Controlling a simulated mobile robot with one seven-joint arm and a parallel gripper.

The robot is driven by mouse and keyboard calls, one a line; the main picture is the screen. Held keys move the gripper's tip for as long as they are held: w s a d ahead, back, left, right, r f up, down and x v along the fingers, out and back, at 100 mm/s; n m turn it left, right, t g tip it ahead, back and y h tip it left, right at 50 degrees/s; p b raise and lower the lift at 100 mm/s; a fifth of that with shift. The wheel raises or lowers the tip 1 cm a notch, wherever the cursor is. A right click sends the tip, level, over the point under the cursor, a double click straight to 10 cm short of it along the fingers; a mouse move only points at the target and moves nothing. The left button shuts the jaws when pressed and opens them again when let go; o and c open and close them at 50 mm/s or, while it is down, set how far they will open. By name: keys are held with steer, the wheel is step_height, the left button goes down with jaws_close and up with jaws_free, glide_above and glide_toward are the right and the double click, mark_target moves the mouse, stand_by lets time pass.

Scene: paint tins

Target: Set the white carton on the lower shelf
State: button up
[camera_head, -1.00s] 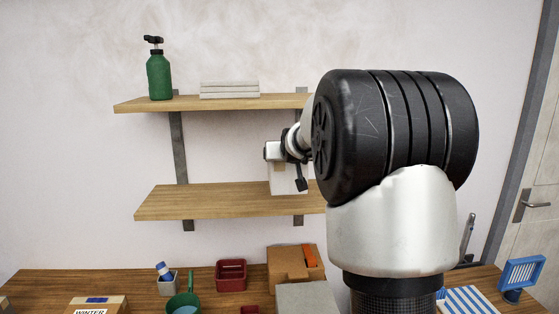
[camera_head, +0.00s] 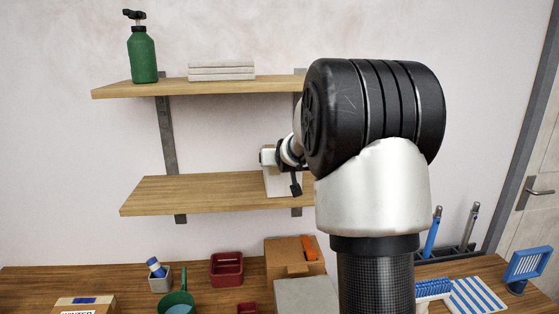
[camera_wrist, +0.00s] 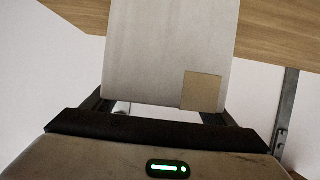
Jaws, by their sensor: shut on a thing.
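The white carton (camera_head: 275,186) is at the right part of the lower wooden shelf (camera_head: 190,191) in the head view, partly hidden by my arm. Its bottom overlaps the shelf top there; I cannot tell whether it touches. In the wrist view the carton (camera_wrist: 150,50) fills the upper middle, with a tan square patch near its lower right corner. My gripper (camera_wrist: 157,112) is shut on the carton, one finger on each side. A wooden board (camera_wrist: 272,35) shows behind the carton in the wrist view.
The lower shelf is bare to the left of the carton. The upper shelf (camera_head: 175,87) above holds a green bottle (camera_head: 142,55) and a pale flat stack (camera_head: 221,71). On the workbench below are a red bin (camera_head: 227,269), a cardboard box (camera_head: 285,258) and a blue-striped item (camera_head: 478,296).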

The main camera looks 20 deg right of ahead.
steer(key=shift+w+d, duration=0.1)
steer(key=shift+w, duration=0.25)
steer(key=shift+s, duration=0.15)
steer(key=o, duration=1.6)
steer(key=shift+f, duration=0.15)
steer(key=shift+c, duration=0.2)
steer(key=shift+r, duration=0.25)
steer(key=b+v, duration=0.1)
steer(key=v, duration=1.1)
